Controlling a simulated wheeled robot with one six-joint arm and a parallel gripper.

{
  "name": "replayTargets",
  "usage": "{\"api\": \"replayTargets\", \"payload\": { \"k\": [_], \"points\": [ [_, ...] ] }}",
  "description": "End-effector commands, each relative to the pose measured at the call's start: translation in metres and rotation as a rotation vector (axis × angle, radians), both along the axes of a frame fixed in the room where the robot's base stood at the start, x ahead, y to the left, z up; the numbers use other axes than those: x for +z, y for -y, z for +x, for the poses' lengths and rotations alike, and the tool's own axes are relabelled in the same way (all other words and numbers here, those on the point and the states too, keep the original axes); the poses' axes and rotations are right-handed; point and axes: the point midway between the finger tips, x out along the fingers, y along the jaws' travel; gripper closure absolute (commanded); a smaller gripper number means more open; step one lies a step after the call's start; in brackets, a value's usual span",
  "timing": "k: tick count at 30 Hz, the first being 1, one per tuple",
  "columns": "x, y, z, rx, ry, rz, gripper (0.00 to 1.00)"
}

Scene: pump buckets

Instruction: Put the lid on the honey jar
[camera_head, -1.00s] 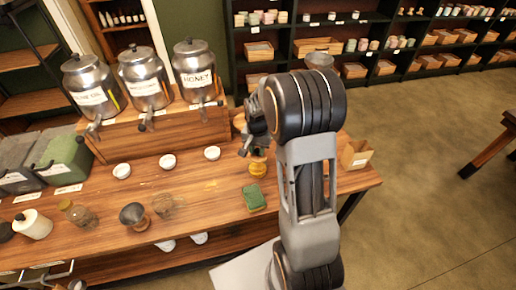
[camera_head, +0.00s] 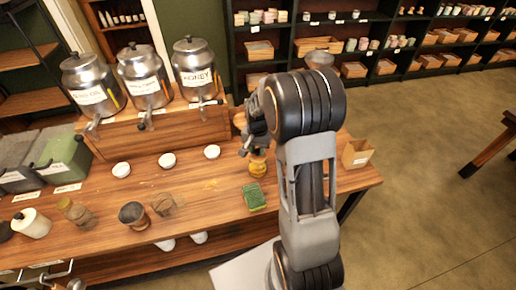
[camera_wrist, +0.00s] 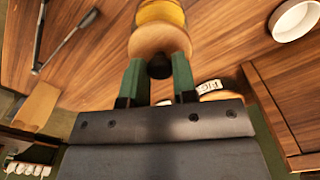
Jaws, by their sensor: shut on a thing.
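The honey jar (camera_head: 257,169), yellow, stands on the wooden table below my gripper. Its yellow side also shows at the top of the wrist view (camera_wrist: 161,13). The lid (camera_wrist: 160,40) is a round wooden disc with a dark knob (camera_wrist: 160,67). My gripper (camera_wrist: 160,72) has its two green fingers shut on the knob. The lid lines up with the jar's top. I cannot tell whether it rests on the rim or hangs just above it. In the head view, my gripper (camera_head: 254,146) and arm partly hide the lid.
A green sponge-like block (camera_head: 254,196) lies in front of the jar. White bowls (camera_head: 168,160) stand to the left, below the metal dispensers (camera_head: 194,68) on their wooden stand. A small open box (camera_head: 356,154) stands at the table's right end. Cups and bottles stand at front left.

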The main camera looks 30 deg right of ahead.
Motion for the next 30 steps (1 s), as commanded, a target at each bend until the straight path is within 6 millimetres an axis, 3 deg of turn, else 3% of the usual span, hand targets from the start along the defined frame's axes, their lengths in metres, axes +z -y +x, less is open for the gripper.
{"api": "replayTargets", "payload": {
  "k": [5,6,14,19,27,30],
  "points": [
    [0.0001,0.0,0.0,0.0,0.0,0.0,0.83],
    [0.0001,-0.0001,0.0001,0.0,0.0,0.0,0.71],
    [0.0001,-0.0001,0.0001,0.0,0.0,0.0,0.46],
    [0.0001,-0.0001,0.0001,0.0,0.0,0.0,0.44],
    [0.0001,-0.0001,0.0001,0.0,0.0,0.0,0.19],
    [0.0001,-0.0001,0.0001,0.0,0.0,0.0,0.19]
  ]
}}
